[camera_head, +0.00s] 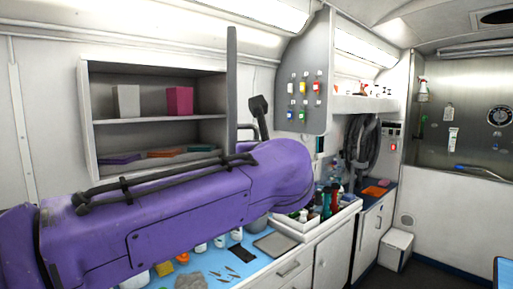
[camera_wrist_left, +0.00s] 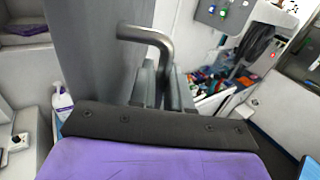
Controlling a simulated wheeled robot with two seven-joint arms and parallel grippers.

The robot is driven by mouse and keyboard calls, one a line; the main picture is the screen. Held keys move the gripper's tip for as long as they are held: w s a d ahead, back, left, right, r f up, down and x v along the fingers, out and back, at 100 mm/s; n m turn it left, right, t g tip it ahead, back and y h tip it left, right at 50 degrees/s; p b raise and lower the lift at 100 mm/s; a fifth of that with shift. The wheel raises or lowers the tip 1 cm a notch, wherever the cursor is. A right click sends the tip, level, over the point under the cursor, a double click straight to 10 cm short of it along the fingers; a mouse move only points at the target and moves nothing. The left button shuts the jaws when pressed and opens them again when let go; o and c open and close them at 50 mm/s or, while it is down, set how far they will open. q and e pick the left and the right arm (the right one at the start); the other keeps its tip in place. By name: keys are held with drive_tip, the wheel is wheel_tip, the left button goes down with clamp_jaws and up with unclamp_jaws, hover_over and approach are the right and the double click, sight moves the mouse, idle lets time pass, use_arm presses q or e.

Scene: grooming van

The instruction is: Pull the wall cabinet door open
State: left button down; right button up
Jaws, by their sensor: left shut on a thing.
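The wall cabinet (camera_head: 88,125) is open-fronted in the head view. Its grey door (camera_head: 232,85) stands swung out, seen almost edge-on at the cabinet's right side. In the left wrist view the door (camera_wrist_left: 85,55) fills the upper left, with the bent grey bar handle (camera_wrist_left: 145,35) beside it. My left gripper (camera_wrist_left: 165,92) is shut on the handle's lower part. In the head view my purple left arm hides the door's lower end and most of the gripper. My right gripper is in neither view.
Inside the cabinet are a white box (camera_head: 126,101), a magenta box (camera_head: 179,101) and flat coloured items on the lower shelf. Below, a blue counter (camera_head: 222,262) holds bottles and tools. A grey panel (camera_head: 312,60) with coloured clips hangs right of the door.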

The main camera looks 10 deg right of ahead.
use_arm(q)
drive_tip(key=shift+d+f, duration=0.1)
drive_tip(key=shift+f, duration=0.1)
drive_tip(key=c, duration=1.5)
unclamp_jaws()
drive_tip(key=shift+o, duration=0.8)
drive_tip(key=shift+s+d+r, duration=0.1)
drive_tip(key=shift+r, duration=0.1)
drive_tip(key=s+a+b, duration=0.1)
drive_tip(key=s+b, duration=0.4)
drive_tip(key=s, duration=0.5)
drive_tip(key=shift+s, duration=0.25)
